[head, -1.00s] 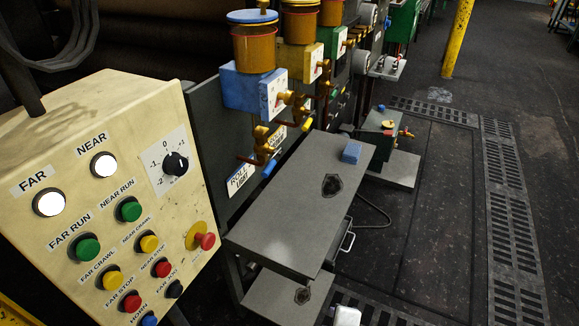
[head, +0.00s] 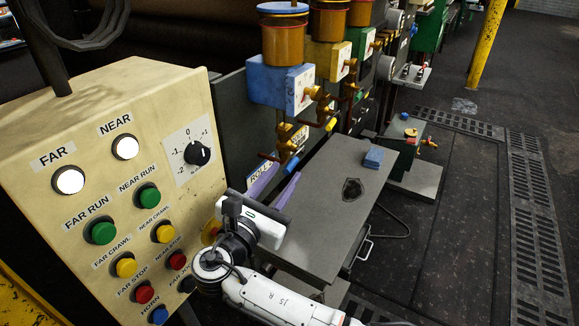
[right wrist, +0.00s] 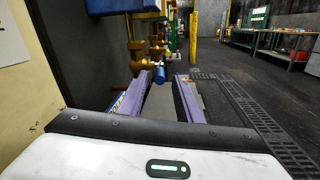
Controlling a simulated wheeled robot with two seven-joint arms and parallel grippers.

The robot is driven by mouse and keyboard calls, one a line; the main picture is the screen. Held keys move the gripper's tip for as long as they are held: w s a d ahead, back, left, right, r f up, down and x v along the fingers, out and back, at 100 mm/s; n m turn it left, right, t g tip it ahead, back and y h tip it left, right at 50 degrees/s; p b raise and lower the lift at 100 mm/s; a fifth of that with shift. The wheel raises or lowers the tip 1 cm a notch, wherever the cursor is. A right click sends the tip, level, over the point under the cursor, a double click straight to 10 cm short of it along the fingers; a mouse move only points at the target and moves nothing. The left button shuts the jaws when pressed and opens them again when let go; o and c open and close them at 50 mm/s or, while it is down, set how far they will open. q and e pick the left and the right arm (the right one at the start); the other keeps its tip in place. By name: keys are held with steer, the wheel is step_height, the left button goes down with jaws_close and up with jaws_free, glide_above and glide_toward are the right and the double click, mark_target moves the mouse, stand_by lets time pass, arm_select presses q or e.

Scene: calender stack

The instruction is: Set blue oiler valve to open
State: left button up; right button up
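The blue oiler (head: 281,85) is a blue block with an amber cup on top, on the machine side past the control panel. Brass fittings and pipes hang below it. A valve with a blue handle (head: 292,165) sits at the lower end of its pipe; the blue handle also shows in the right wrist view (right wrist: 160,74), between and beyond my fingers. My right gripper (head: 275,190) is in front of the panel, below and nearer than the valve. Its two purple fingers are apart and empty in the right wrist view (right wrist: 162,90). My left gripper is not in view.
The cream control panel (head: 110,150) with buttons and a knob stands close on the left. A grey table (head: 325,215) with a blue block (head: 373,157) lies to the right. Yellow (head: 325,60) and green oilers (head: 362,40) stand behind the blue one.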

mark_target(297, 157)
steer(key=shift+x, duration=2.35)
steer(key=shift+c, duration=0.5)
jaws_close()
